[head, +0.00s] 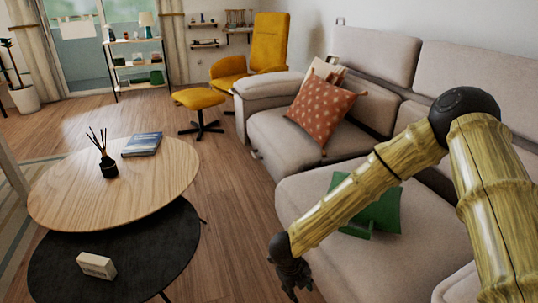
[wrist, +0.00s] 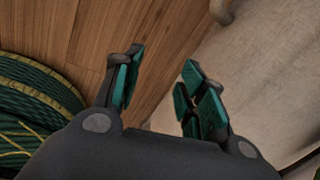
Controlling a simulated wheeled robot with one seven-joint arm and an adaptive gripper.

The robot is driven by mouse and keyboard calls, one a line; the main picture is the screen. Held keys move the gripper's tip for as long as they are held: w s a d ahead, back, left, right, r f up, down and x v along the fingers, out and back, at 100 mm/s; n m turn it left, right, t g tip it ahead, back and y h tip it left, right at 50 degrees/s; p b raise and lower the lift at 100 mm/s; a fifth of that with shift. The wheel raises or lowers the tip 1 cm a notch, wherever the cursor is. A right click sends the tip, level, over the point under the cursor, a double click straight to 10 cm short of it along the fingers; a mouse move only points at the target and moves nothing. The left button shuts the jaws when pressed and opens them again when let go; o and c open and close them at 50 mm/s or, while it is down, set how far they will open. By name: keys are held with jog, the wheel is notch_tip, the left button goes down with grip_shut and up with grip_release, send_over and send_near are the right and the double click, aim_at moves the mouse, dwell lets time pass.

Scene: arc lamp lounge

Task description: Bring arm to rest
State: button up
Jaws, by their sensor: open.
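My arm reaches in from the right of the head view, over the sofa. My gripper (head: 291,283) hangs low at the bottom of that view, close to the front edge of the sofa seat. In the wrist view my gripper (wrist: 160,88) shows two dark fingers with green pads standing apart. It is open, and nothing is between the fingers. Below it are wood floor and the pale sofa fabric. Whether it touches the sofa I cannot tell.
The beige sofa (head: 285,140) bears a red dotted cushion (head: 322,108) and a green cushion (head: 383,212). A round wood table (head: 75,190) and a lower black table (head: 150,265) stand left. A yellow chair (head: 268,42) and footstool (head: 199,97) are behind. Floor between is clear.

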jog(key=s+d+f+n+t, duration=0.1)
jog(key=s+d+f+n, duration=0.7)
jog(key=s+f+n, duration=0.45)
jog(key=s+d+n+g+y, duration=0.1)
jog(key=s+d+n, duration=0.2)
jog(key=s+n, duration=0.55)
jog(key=s+d+n+g+y, duration=0.1)
jog(key=s+d+n+y, duration=0.15)
jog(key=s+n, duration=0.65)
notch_tip(320, 180, up, 31)
jog(key=s+m+p, duration=0.1)
jog(key=p, duration=3)
jog(key=shift+h, duration=0.45)
jog(key=shift+s, duration=0.1)
